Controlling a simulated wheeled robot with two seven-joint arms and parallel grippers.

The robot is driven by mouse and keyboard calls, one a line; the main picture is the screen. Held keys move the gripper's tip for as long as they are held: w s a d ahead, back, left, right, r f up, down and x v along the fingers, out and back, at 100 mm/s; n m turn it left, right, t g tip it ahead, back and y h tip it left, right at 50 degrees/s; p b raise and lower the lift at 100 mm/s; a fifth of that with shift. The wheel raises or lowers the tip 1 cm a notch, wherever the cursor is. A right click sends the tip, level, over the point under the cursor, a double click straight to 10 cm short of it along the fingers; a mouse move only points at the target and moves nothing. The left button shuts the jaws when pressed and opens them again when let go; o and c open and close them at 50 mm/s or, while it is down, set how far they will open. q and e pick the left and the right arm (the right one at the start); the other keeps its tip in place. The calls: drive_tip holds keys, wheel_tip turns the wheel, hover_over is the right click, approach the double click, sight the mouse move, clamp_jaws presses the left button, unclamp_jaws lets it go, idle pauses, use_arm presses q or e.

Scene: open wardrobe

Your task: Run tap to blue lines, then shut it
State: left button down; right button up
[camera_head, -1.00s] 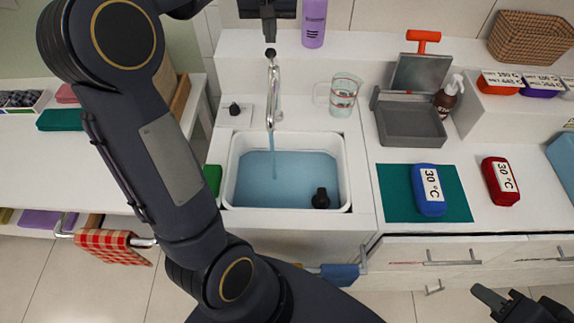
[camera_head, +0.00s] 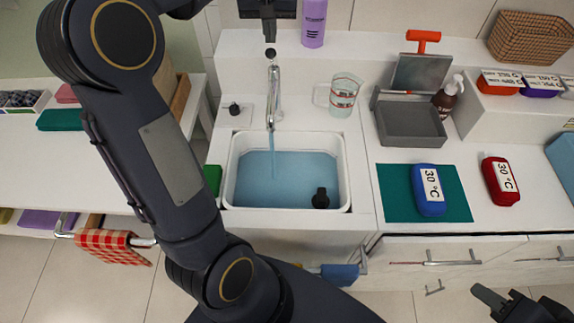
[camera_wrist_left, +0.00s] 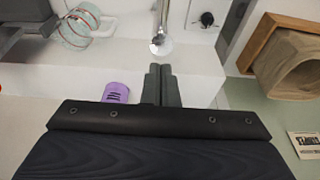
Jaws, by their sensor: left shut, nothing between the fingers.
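The chrome tap (camera_head: 273,98) stands behind the white sink basin (camera_head: 232,172). A thin stream runs from its spout into the pale blue water (camera_head: 290,175) in the basin. A black knob (camera_head: 271,54) is at the tap's top. My left gripper (camera_head: 268,32) is just above and behind this knob, pointing down, shut and empty. Its closed fingers (camera_wrist_left: 162,85) also show in the left wrist view, close to the tap (camera_wrist_left: 161,42). I cannot make out any blue lines on the basin. My right gripper (camera_head: 515,303) is at the bottom right, partly cut off.
A glass jug (camera_head: 343,95) with red markings stands right of the tap, and a purple bottle (camera_head: 314,22) behind. A black round object (camera_head: 320,198) is at the basin's front right. A blue block (camera_head: 428,190) lies on a green mat (camera_head: 395,195). My left arm covers the left side.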

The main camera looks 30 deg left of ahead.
sight(271, 61)
use_arm(q)
drive_tip(key=b+x, duration=0.1)
drive_tip(key=x, duration=0.1)
drive_tip(key=s+b+x, duration=0.1)
drive_tip(key=b+x, duration=0.3)
drive_tip(key=x, duration=0.1)
drive_tip(key=shift+s+d+f, duration=0.2)
drive_tip(key=shift+s+d, duration=0.1)
drive_tip(key=shift+d, duration=0.1)
drive_tip(key=p+v, duration=0.2)
drive_tip(key=w+p+v, duration=0.1)
drive_tip(key=p+v, duration=0.1)
drive_tip(key=v, duration=0.1)
drive_tip(key=a+p+v, duration=0.1)
drive_tip(key=p+v, duration=0.1)
drive_tip(key=p, duration=0.1)
drive_tip(key=shift+w+d+r, duration=0.1)
drive_tip(key=shift+w+r, duration=0.2)
drive_tip(key=shift+r, duration=0.25)
drive_tip(key=shift+f, duration=0.1)
drive_tip(key=s+d+f+m+t+h, duration=0.1)
drive_tip(key=s+d+f, duration=0.3)
drive_tip(key=s+d, duration=0.4)
drive_tip(key=s+d+f+m+t+h, duration=0.2)
drive_tip(key=s+d, duration=0.7)
drive_tip(key=s, duration=0.8)
wheel_tip(271, 61, down, 3)
drive_tip(key=shift+s+d+f+m+h, duration=0.1)
drive_tip(key=shift+s+d+m+h, duration=0.05)
drive_tip(key=shift+m+h, duration=0.85)
